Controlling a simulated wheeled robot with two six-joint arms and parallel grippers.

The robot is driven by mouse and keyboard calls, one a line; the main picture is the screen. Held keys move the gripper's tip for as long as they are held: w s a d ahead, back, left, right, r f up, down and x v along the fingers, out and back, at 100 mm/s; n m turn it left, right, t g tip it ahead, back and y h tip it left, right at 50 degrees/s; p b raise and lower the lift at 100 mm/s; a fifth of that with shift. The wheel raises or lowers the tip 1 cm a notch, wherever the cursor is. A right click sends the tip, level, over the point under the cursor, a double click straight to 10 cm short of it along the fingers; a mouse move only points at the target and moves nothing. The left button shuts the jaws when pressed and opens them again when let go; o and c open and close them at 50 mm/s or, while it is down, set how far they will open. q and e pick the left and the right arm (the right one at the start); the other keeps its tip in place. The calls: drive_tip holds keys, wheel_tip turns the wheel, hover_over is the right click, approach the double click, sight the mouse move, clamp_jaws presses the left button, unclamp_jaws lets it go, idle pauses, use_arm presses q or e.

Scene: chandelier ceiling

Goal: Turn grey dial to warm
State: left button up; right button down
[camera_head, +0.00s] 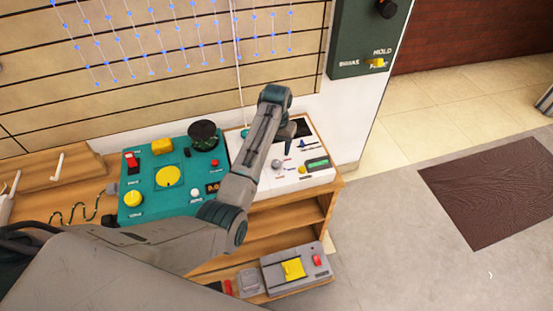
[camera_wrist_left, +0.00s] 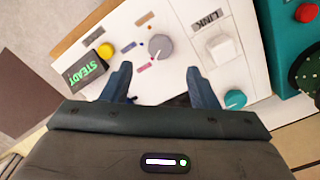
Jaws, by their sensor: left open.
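The grey dial (camera_wrist_left: 161,47) is a round knob on a white panel (camera_wrist_left: 190,20), with small coloured marks and tiny labels around its lower left side. A light pointer mark seems to show on the dial, but I cannot read which label it faces. The dial also shows small in the head view (camera_head: 276,164). My left gripper (camera_wrist_left: 161,82) is open and empty. In the wrist view its two fingers point toward the dial, one to each side and short of it; I cannot tell their height above the panel. My right gripper is not in view.
Beside the dial are a yellow knob (camera_wrist_left: 106,50), a display reading STEADY (camera_wrist_left: 86,69), a white switch (camera_wrist_left: 222,48) and a teal knob (camera_wrist_left: 235,99). A teal console (camera_head: 145,205) stands left of the panel. A grey box (camera_head: 273,277) sits on a lower shelf.

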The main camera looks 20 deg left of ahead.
sight(276, 163)
use_arm(q)
wheel_tip(276, 163, down, 7)
drive_tip(key=shift+f, duration=0.2)
drive_tip(key=c, duration=1)
drive_tip(key=shift+p, duration=0.3)
